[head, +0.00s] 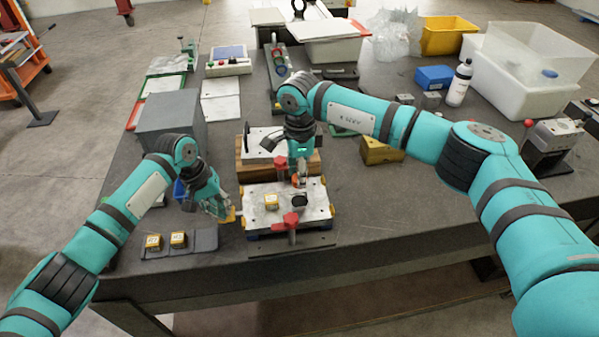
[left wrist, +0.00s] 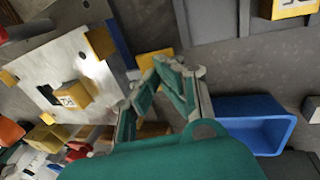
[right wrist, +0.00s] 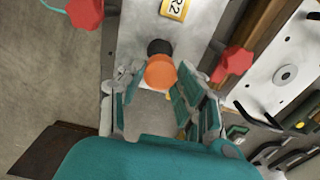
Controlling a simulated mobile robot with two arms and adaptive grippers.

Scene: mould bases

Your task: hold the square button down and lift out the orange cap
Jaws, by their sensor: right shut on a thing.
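The mould plate (head: 262,220) lies near the table's front edge. On it sits a small yellow square block with a label (head: 271,201), probably the square button; it also shows in the left wrist view (left wrist: 72,94). My right gripper (head: 298,178) is shut on the orange cap (right wrist: 160,72) and points down over the plate. A round black spot (head: 299,201) shows on the plate just in front of the cap. My left gripper (head: 228,213) is left of the plate, apart from the block. In the left wrist view its fingers (left wrist: 165,68) come together, with nothing clearly between them.
Red knobs (head: 291,220) stand at the plate's front and back. Two labelled yellow blocks (head: 178,239) rest on a dark mat at front left. A second plate on wood (head: 250,172) lies behind. A grey box (head: 172,118) stands at left.

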